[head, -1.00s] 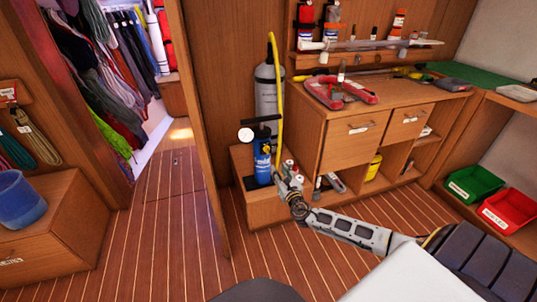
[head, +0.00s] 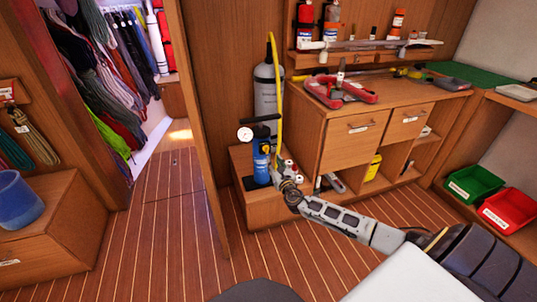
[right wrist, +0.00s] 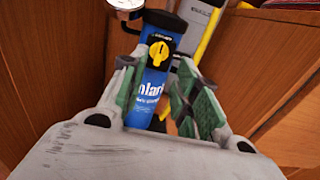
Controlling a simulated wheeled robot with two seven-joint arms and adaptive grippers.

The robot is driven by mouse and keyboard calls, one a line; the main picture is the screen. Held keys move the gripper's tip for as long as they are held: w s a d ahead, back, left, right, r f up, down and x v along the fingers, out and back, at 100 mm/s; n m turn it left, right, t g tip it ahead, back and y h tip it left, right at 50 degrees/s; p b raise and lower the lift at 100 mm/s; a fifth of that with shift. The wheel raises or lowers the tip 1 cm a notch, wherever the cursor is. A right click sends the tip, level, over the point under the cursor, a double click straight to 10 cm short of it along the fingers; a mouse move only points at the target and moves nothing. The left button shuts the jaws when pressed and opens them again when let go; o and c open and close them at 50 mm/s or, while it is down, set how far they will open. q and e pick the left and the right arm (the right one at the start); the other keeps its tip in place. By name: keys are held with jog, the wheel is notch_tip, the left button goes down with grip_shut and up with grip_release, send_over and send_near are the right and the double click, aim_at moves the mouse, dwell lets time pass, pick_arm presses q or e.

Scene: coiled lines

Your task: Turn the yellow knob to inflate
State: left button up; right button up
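The yellow knob (right wrist: 159,51) is on the upper front of a blue pump cylinder (right wrist: 148,92) in the right wrist view. In the head view the blue pump (head: 261,165) stands on a low wooden step, with a black handle on top and a white round gauge (head: 245,133) at its upper left. My right gripper (right wrist: 160,75) is open, its green-padded fingers apart in front of the cylinder, with the knob showing between and just beyond the fingertips. Nothing is between the fingers that I can see held. In the head view my right gripper (head: 281,172) is beside the pump's right side. My left gripper is not in view.
A grey tank (head: 267,90) with a yellow hose (head: 276,80) stands behind the pump. A wooden cabinet (head: 340,140) is to the right, with a red clamp-like tool (head: 340,92) on top. The striped floor (head: 165,235) at the front left is clear.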

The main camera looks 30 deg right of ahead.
aim_at(267, 150)
jog(key=shift+b+x, duration=0.65)
jog(key=shift+x, duration=2)
jog(key=shift+b+x, duration=0.35)
jog(key=shift+x, duration=1)
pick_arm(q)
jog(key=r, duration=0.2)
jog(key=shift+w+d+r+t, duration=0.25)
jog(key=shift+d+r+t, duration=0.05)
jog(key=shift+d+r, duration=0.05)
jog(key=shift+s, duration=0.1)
pick_arm(e)
grip_shut()
